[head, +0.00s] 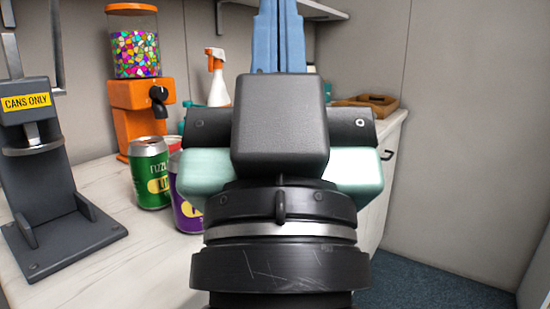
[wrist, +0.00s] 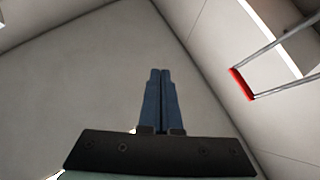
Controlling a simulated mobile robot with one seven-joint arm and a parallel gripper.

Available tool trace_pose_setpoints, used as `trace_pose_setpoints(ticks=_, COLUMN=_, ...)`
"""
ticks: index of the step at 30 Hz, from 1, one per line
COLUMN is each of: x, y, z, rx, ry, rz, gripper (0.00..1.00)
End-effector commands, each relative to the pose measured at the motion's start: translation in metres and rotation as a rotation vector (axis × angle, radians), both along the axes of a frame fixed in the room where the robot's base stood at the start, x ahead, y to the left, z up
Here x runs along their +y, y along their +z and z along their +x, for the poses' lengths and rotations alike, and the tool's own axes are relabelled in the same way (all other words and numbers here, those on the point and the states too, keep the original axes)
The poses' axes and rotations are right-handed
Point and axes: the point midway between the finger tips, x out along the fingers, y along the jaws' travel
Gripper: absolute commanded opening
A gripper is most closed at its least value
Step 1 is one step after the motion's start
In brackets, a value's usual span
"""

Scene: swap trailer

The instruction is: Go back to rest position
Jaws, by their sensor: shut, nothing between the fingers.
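My gripper (head: 279,40) rises in the middle of the head view, its blue fingers pointing up and pressed together. In the wrist view the blue fingers (wrist: 160,100) are also shut with nothing between them. They point toward bare grey wall and ceiling surfaces. My arm hides the middle of the counter and part of what stands behind it.
On the white counter (head: 100,255) stand a can crusher (head: 50,180), a green can (head: 150,175), a purple can (head: 183,215), an orange candy dispenser (head: 140,95) and a spray bottle (head: 217,80). A wooden tray (head: 375,102) lies farther back. Floor (head: 425,290) shows right.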

Motion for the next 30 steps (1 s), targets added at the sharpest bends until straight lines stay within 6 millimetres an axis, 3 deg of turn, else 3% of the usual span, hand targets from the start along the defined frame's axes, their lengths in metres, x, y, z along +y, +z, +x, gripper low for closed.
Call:
trace_pose_setpoints(ticks=1, x=0.004, y=0.022, z=-0.017, rx=-0.041, ry=0.012, rz=0.013, gripper=0.0)
trace_pose_setpoints(ticks=8, x=0.002, y=0.087, z=-0.011, rx=-0.028, ry=0.007, rz=0.009, gripper=0.0)
trace_pose_setpoints(ticks=30, x=0.002, y=0.316, z=-0.01, rx=-0.025, ry=0.008, rz=0.008, gripper=0.0)
